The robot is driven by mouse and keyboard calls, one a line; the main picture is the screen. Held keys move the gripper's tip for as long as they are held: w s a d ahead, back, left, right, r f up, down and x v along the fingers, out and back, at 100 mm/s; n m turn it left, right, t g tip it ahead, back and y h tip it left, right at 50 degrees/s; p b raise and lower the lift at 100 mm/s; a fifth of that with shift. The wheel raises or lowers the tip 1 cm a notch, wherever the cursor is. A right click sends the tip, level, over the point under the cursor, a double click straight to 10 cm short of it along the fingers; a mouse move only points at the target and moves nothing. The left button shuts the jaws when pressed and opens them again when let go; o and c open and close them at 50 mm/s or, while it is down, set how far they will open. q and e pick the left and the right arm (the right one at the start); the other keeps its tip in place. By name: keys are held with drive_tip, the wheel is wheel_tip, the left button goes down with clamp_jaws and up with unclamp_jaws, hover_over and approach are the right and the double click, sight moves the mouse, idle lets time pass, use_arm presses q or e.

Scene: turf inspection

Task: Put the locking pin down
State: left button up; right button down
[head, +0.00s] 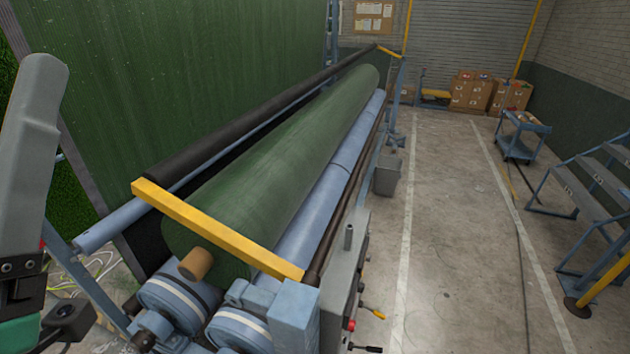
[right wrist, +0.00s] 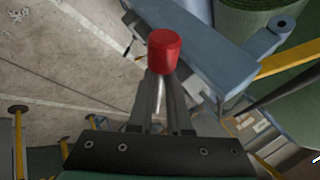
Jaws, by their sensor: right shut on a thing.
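The locking pin (right wrist: 164,48) shows in the right wrist view as a red round knob at the fingertips. A thin bright shaft shows below it between the fingers. My right gripper (right wrist: 163,76) is shut on the pin and holds it in the air, with a blue machine part (right wrist: 215,62) close behind in the picture. My right gripper does not show in the head view. My left gripper (head: 42,75) points upward at the left edge of the head view. Only one grey finger is clear, so its opening is hidden.
A large green turf roll (head: 285,160) lies on blue rollers (head: 325,178) beneath a yellow bar (head: 215,228). A grey control box (head: 340,290) stands at the machine's near end. Blue steps (head: 590,190) and a cart (head: 522,130) are at right. The concrete aisle between is mostly clear.

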drive_tip(key=s+d+f+m+h, duration=0.1)
drive_tip(key=d+f+m, duration=0.1)
drive_tip(key=d, duration=0.8)
drive_tip(key=d+f+m+g+h, duration=0.1)
drive_tip(key=d+f+m+h, duration=0.1)
drive_tip(key=d, duration=0.9)
wheel_tip(320, 180, down, 3)
drive_tip(key=shift+s+r+m+h, duration=0.1)
drive_tip(key=shift+s+m+h, duration=0.25)
drive_tip(key=shift+m, duration=0.45)
